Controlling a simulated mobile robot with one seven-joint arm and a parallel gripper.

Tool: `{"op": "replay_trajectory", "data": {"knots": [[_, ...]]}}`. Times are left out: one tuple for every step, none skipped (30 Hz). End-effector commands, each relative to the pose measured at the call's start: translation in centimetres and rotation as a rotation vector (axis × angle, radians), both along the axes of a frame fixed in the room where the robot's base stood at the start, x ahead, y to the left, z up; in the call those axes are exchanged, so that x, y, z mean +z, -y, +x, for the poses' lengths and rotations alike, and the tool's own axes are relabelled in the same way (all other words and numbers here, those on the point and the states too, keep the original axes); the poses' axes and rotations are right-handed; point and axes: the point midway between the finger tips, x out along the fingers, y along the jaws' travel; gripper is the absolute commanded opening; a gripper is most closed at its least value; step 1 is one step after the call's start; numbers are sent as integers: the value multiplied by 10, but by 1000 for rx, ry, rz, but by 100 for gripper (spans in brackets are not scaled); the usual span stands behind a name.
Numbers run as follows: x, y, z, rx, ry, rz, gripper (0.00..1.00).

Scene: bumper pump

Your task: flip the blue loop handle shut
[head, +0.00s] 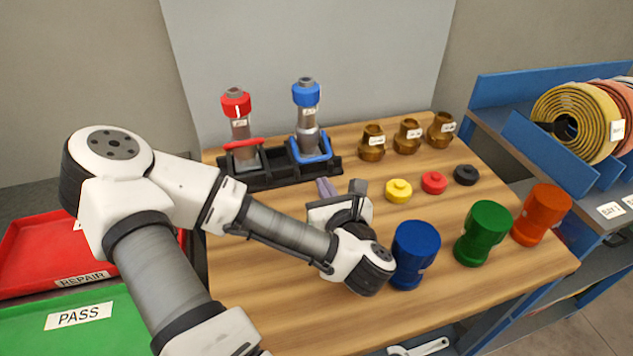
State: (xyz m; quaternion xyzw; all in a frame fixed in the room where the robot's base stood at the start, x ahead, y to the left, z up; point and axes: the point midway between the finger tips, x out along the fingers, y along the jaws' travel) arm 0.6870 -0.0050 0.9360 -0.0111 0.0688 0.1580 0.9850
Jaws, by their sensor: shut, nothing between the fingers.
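The blue loop handle (326,151) sits at the base of the grey nozzle with a blue cap (306,95), which stands upright in the right slot of the black rack (266,177). The loop appears low around the front of the nozzle. Its exact angle is hard to tell. My gripper (325,187) is shut and empty, in front of the rack and below the blue loop in the picture, apart from it. My wrist partly hides the gripper's body.
A second nozzle with a red cap (236,103) and red loop (243,143) stands left in the rack. Brass fittings (372,143), small caps (398,190) and large blue (416,250), green (483,233) and orange (541,215) pieces stand right on the wooden table (285,320).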

Motion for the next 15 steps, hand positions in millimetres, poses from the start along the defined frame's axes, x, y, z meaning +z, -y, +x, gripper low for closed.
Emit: {"op": "replay_trajectory", "data": {"knots": [[-7, -2, 2, 2, 3, 1, 0], [-7, -2, 4, 1, 3, 1, 0], [-7, -2, 5, 0, 3, 0, 0], [-7, -3, 6, 1, 3, 0, 0], [-7, -3, 7, 0, 3, 1, 0], [-7, -4, 9, -2, 4, 2, 0], [-7, -4, 10, -2, 3, 2, 0], [-1, -5, 15, 0, 1, 3, 0], [0, -8, 23, 0, 0, 2, 0], [-1, -9, 28, -1, 0, 2, 0], [-2, -11, 33, 0, 1, 1, 0], [-3, -12, 38, -2, 0, 1, 0], [-4, -14, 41, -1, 0, 1, 0], [-4, -15, 44, -1, 0, 1, 0], [-5, -16, 48, -2, -1, 0, 0]]}}
